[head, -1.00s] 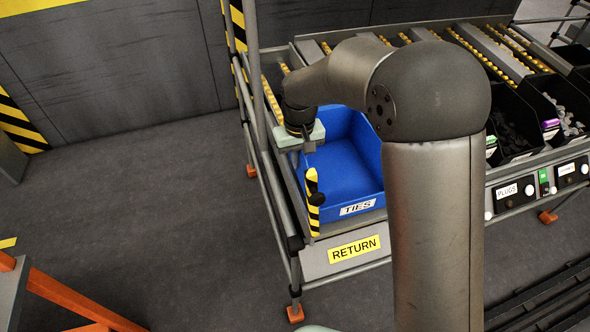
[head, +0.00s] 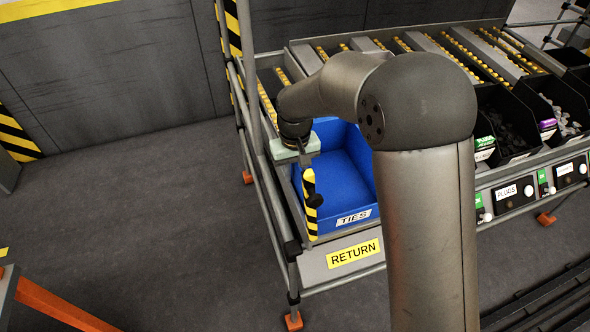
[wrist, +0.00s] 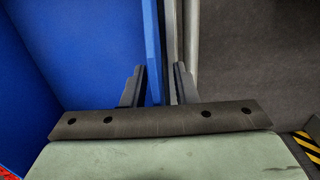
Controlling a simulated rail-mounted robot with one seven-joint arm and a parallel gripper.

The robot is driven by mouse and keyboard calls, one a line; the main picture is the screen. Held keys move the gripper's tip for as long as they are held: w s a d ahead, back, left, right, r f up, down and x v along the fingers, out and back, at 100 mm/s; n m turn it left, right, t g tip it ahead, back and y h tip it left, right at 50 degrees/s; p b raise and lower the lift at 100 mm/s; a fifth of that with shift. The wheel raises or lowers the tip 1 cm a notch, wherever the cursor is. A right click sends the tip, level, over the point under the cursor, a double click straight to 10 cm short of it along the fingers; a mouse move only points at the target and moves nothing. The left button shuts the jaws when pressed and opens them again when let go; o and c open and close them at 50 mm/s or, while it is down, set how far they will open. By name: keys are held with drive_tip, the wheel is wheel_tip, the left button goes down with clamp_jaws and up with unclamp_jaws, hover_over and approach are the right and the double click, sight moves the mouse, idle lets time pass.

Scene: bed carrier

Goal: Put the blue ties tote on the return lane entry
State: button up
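The blue ties tote (head: 345,180) sits at the front end of the return lane, just behind the yellow RETURN sign (head: 354,254). Its TIES label faces front and it looks level. My gripper (wrist: 158,70) is at the tote's left wall, pointing down. In the wrist view, one finger is inside the tote (wrist: 85,50) and the other outside, with the wall's rim between them. Gaps show beside the rim, so the fingers look open. In the head view my gripper (head: 305,163) is small and its fingertips are hard to see; my arm hides the tote's right side.
A grey frame upright (head: 248,70) rises to the left. Black bins (head: 505,130) with parts stand right of my arm. The floor (head: 130,220) to the left is clear.

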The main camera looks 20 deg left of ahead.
wheel_tip(320, 180, up, 12)
drive_tip(key=shift+r+b, duration=0.15)
drive_tip(key=shift+b, duration=0.25)
drive_tip(key=s+d+m, duration=0.2)
drive_tip(key=s+d, duration=0.2)
drive_tip(key=d, duration=0.5)
drive_tip(key=s+d+m, duration=0.1)
drive_tip(key=s+d, duration=0.3)
drive_tip(key=d, duration=0.5)
drive_tip(key=s+d+f+m, duration=0.3)
drive_tip(key=s+d, duration=0.7)
drive_tip(key=s, duration=0.4)
drive_tip(key=shift+s+d+f, duration=0.15)
drive_tip(key=shift+d+f, duration=0.15)
drive_tip(key=shift+f, duration=0.4)
